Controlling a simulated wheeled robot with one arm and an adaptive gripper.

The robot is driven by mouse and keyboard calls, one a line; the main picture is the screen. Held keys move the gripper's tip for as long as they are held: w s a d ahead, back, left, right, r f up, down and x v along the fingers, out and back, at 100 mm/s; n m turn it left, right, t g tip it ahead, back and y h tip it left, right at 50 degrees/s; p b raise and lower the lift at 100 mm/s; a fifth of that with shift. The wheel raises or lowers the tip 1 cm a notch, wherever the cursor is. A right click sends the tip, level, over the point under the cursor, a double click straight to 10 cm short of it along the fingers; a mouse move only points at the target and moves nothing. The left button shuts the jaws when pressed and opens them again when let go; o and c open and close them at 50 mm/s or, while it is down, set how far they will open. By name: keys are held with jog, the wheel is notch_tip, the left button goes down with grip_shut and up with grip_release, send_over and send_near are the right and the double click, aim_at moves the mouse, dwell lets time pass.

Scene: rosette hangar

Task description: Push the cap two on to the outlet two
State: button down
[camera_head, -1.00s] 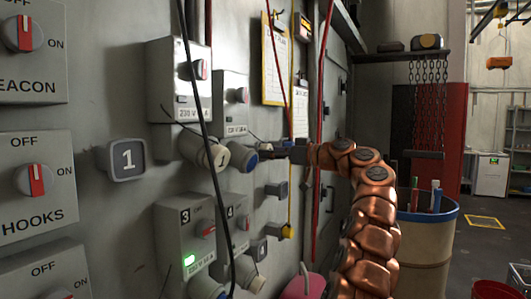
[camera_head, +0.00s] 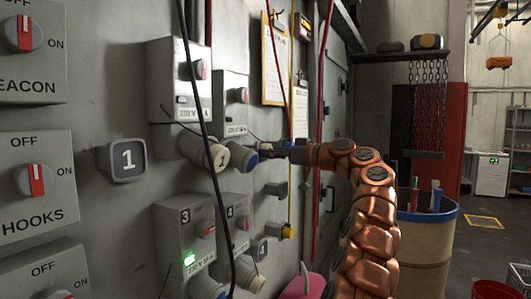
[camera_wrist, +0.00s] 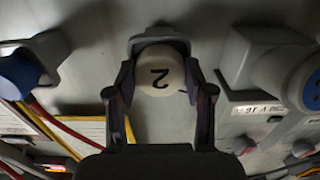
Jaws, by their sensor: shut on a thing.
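Cap two (camera_wrist: 158,78) is a pale round cap with a "2", upside down in the wrist view. My gripper (camera_wrist: 160,95) is shut on it, one finger at each side. A grey holder-like piece (camera_wrist: 160,42) shows just behind the cap; I cannot tell whether they touch. A grey outlet with a blue face (camera_wrist: 312,90), which looks like outlet two, is at the right of the wrist view, apart from the cap. In the head view this outlet (camera_head: 238,155) is left of my gripper (camera_head: 266,154). Cap two is not clearly visible there.
A cap marked "1" (camera_head: 218,158) sits on the neighbouring outlet. A grey square marked "1" (camera_head: 126,159) is on the wall. Another blue-faced fitting (camera_wrist: 18,75) and red and yellow cables (camera_wrist: 55,135) are close by. A black cable (camera_head: 205,130) hangs in front of the panel.

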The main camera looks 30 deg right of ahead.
jog(key=shift+s+d, duration=0.1)
jog(key=shift+s, duration=0.05)
jog(key=shift+b+v, duration=0.3)
jog(key=shift+v, duration=2.4)
jog(key=shift+s+d, duration=0.1)
jog(key=shift+s, duration=0.1)
